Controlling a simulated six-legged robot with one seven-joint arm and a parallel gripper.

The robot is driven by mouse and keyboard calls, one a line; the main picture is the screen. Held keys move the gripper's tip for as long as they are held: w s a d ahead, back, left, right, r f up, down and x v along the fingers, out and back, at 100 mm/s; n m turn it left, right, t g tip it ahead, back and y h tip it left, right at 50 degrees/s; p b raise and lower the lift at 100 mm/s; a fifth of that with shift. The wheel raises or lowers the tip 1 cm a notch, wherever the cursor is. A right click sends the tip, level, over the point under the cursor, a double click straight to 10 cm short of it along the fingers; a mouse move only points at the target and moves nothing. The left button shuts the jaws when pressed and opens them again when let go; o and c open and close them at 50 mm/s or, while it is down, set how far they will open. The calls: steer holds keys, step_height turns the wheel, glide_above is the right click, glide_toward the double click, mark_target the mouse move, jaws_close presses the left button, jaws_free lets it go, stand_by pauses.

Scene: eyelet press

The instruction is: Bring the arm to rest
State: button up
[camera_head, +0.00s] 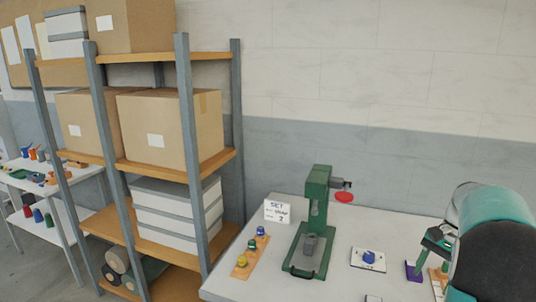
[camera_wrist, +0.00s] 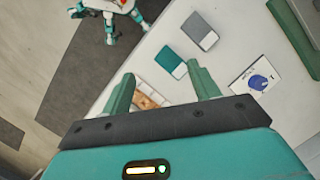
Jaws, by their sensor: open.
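My gripper (camera_wrist: 162,88) is open in the wrist view, with its two green fingers spread apart and nothing held between them. Its fingers point down over the white table (camera_wrist: 222,70). Beyond the fingers, a wooden strip with pale pieces (camera_wrist: 150,97) shows partly in the gap, apparently below them. In the head view my teal arm is at the right edge, and my gripper (camera_head: 432,262) hangs over the right part of the table, partly hidden by the arm.
The green press (camera_head: 316,225) stands on the table, left of my gripper. A wooden strip with coloured knobs (camera_head: 251,252), a SET card (camera_head: 277,211) and a white plate with a blue knob (camera_head: 368,258) are nearby. A shelf with boxes (camera_head: 185,95) stands left.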

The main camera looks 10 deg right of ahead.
steer(key=s+a+r+n+t+h, duration=0.1)
steer(key=a+r+n, duration=0.25)
steer(key=a, duration=0.65)
steer(key=s+a+r+n+t+h, duration=0.1)
steer(key=s+a+r+n+h, duration=0.2)
steer(key=a, duration=0.6)
steer(key=s+a+n+t, duration=0.4)
steer(key=s+a, duration=0.5)
steer(key=a, duration=0.5)
steer(key=shift+f+n+t+y, duration=0.3)
steer(key=shift+f+n, duration=0.15)
steer(key=shift+n, duration=0.8)
